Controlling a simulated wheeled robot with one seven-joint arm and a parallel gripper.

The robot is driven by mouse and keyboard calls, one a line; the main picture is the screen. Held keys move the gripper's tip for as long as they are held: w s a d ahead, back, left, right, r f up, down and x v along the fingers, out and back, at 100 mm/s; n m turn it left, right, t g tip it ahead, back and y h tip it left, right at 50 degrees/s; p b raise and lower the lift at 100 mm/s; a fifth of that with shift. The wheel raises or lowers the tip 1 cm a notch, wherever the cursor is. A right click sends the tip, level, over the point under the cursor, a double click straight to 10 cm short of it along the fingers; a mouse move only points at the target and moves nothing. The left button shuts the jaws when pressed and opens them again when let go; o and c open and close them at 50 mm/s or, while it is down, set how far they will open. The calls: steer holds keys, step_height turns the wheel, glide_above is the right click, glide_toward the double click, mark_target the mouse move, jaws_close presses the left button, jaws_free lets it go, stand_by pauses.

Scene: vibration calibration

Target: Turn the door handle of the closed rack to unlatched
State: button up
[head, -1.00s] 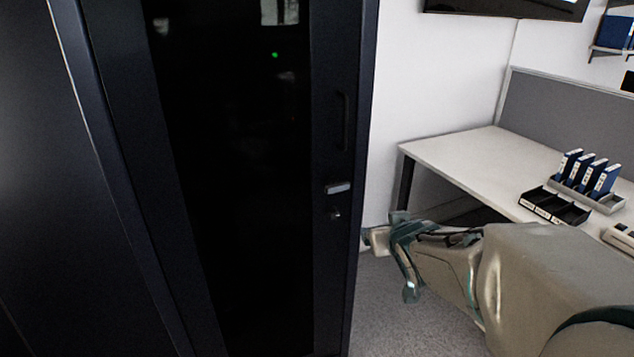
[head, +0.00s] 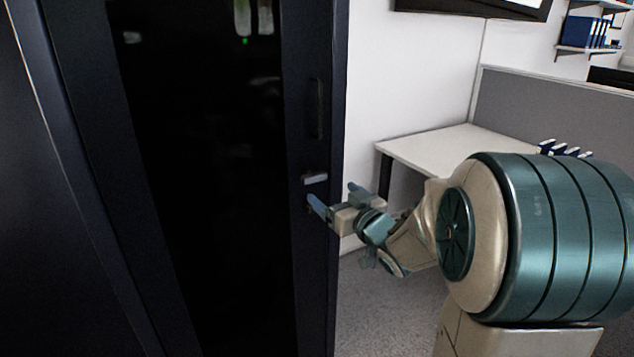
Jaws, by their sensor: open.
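The closed rack (head: 200,230) is a tall black cabinet with a dark glass door in the left half of the head view. Its small grey door handle (head: 315,179) lies about level on the right door frame, below a long vertical black pull (head: 315,108). My gripper (head: 336,197) is at the rack's right edge, just below and to the right of the handle. Its two blue-green fingers are apart with nothing between them. The left fingertip is close under the handle; I cannot tell whether it touches. The lock below the handle is mostly hidden behind that finger.
A white desk (head: 450,146) with a grey partition (head: 540,115) stands to the right, partly hidden by my arm. A wall shelf (head: 588,48) is at the upper right. Grey carpet (head: 385,310) lies clear beside the rack.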

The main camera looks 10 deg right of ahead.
mark_target(316, 179)
steer(key=x, duration=0.8)
steer(key=shift+w+a, duration=0.1)
steer(key=shift+w, duration=0.2)
steer(key=c, duration=1)
